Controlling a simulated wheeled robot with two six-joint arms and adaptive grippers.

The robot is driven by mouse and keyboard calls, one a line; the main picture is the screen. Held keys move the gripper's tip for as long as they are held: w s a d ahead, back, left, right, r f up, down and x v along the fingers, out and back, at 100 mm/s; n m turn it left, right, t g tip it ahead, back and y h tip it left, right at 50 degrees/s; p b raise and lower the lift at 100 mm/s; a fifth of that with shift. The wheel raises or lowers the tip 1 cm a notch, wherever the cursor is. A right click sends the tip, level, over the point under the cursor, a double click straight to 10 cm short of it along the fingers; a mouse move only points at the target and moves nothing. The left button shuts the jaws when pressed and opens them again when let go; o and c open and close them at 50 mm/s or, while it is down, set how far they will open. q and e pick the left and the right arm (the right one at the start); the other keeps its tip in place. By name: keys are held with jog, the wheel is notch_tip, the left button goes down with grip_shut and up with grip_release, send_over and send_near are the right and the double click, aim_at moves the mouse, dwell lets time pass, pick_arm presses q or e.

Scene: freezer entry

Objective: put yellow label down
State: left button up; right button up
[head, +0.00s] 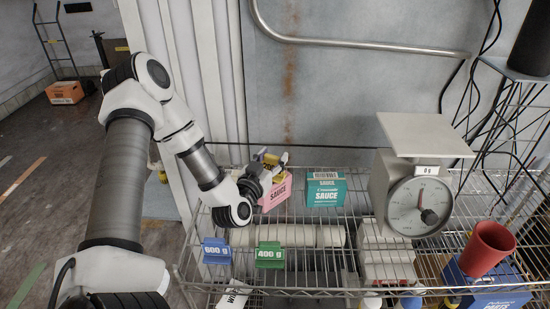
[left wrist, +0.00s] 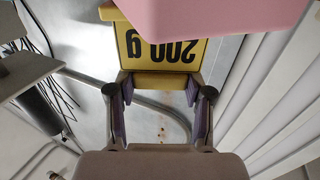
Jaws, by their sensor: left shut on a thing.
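The yellow label (head: 270,158) is in the jaws of my left gripper (head: 272,170), above the wire shelf by the pink sauce box (head: 277,190). In the left wrist view the yellow label (left wrist: 160,48) shows "200 g" upside down, and my left gripper (left wrist: 155,90) is shut on its edge. The pink box (left wrist: 215,15) appears close to the label there; I cannot tell whether they touch. In the head view the arm and box partly hide the label and fingers. My right gripper is not in view.
A teal sauce box (head: 326,188) stands right of the pink one. A blue 600 g label (head: 216,251) and a green 400 g label (head: 269,255) are on the wire shelf's (head: 190,285) front. A dial scale (head: 419,205) and a red cup (head: 487,247) stand at the right.

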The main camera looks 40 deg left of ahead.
pick_arm(q)
jog(key=o, duration=0.9)
jog(key=shift+c, duration=0.2)
jog(key=shift+o, duration=1)
jog(key=shift+s+r, duration=0.1)
jog(key=shift+s, duration=0.2)
jog(key=shift+s+d+r, duration=0.1)
jog(key=shift+s+r, duration=0.15)
jog(key=shift+s, duration=0.1)
jog(key=shift+w+f, duration=0.1)
jog(key=shift+f, duration=0.15)
jog(key=v, duration=0.7)
jog(key=shift+b, duration=0.3)
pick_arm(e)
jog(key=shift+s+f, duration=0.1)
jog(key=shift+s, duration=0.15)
